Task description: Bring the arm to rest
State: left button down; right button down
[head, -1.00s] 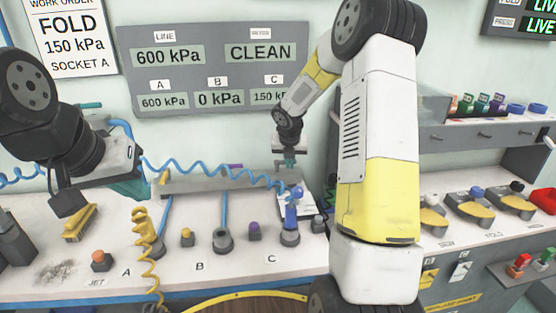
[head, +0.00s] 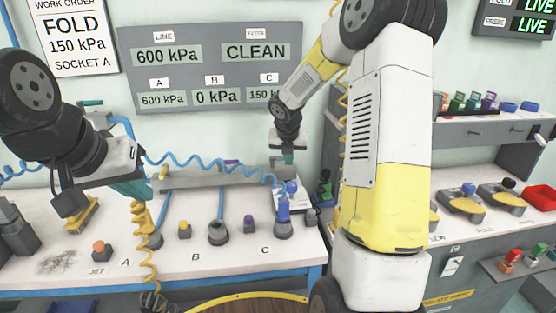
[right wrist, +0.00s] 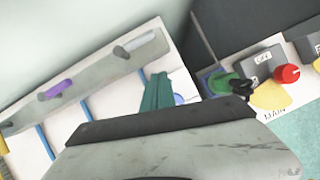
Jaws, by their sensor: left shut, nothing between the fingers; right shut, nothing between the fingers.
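My left gripper (head: 135,189) hangs at the left of the head view, its teal fingers shut and empty, just above the yellow coiled hose's plug at socket A. Whether it touches that plug I cannot tell. My right gripper (head: 287,158) points down near the back of the bench, above and behind the blue plug (head: 283,205) at socket C. Its teal fingers also show in the right wrist view (right wrist: 158,94), together and empty. My right forearm hides the bench's right end and part of the wall board (head: 212,65).
A blue coiled hose (head: 215,172) runs across behind the sockets. A grey rail (head: 215,182) holds a purple piece. Orange (head: 99,249), yellow (head: 184,231) and purple (head: 249,223) knobs stand along the bench (head: 200,272). A second bench (head: 485,228) with yellow pads stands at right.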

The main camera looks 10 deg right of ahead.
jog(key=s+r+m, duration=0.6)
jog(key=s+r, duration=0.2)
jog(key=r, duration=0.2)
jog(key=s+a+r+m+y, duration=0.2)
jog(key=s+a+m, duration=0.1)
jog(key=s+m, duration=0.9)
jog(key=s+a+r+m+t+y, duration=0.1)
jog(key=s+a+r+m, duration=0.2)
jog(key=s+m, duration=0.9)
jog(key=shift+s+a+r+m+y, duration=0.15)
jog(key=shift+r+m+y, duration=0.25)
jog(key=shift+m, duration=0.4)
